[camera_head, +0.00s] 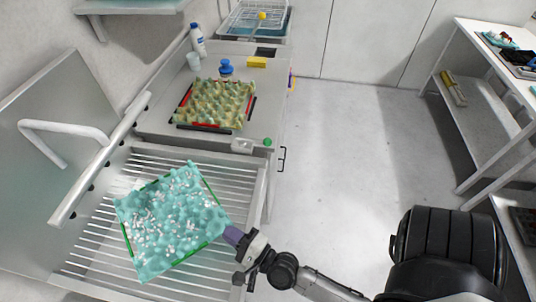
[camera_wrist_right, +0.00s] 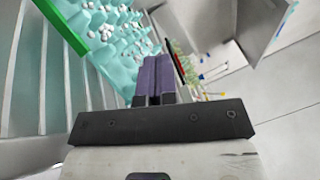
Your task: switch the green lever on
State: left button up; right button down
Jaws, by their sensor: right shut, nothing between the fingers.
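A small green knob (camera_head: 267,142), the only green lever-like part I can make out, sits on the front edge of the counter at the near right end. It is too small to tell which way it is set. My right gripper (camera_head: 232,235) has purple fingers and is shut and empty. It is at the right corner of the teal egg tray (camera_head: 150,264), well below the knob in the head view. In the right wrist view the closed fingers (camera_wrist_right: 152,78) point toward the far counter, beside the teal tray (camera_wrist_right: 118,72). Whether they touch it I cannot tell. My left gripper is not in view.
The teal tray with green side strips lies on a slatted rack (camera_head: 100,232). A raised hood with a white handle (camera_head: 66,128) is at left. A yellowish egg tray (camera_head: 214,103) with red strips, bottles and a yellow block (camera_head: 257,62) are on the counter. The floor at right is clear.

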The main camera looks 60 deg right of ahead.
jog(key=d+m+h, duration=0.1)
jog(key=m+h, duration=0.2)
jog(key=m, duration=0.1)
jog(key=s+d+f+m+h, duration=0.1)
jog(key=d+m+h, duration=0.1)
jog(key=m+h, duration=0.1)
jog(key=d+f+m+g+h+b, duration=0.1)
jog(key=d+m+h, duration=0.1)
jog(key=m, duration=0.3)
jog(key=shift+s+d+h, duration=0.15)
jog(key=shift+d+h, duration=0.1)
jog(key=shift+h, duration=0.25)
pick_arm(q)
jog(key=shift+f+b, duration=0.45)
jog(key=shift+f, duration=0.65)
pick_arm(e)
jog(key=s+d+f+m+g+h, duration=0.4)
jog(key=m+g+h, duration=0.3)
jog(key=m, duration=0.5)
jog(key=shift+s+d+f+m+g, duration=0.3)
jog(key=shift+s+d+m+g, duration=0.1)
jog(key=shift+s+d+g, duration=0.15)
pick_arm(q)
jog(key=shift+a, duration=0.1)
pick_arm(e)
jog(key=shift+w+r, duration=0.1)
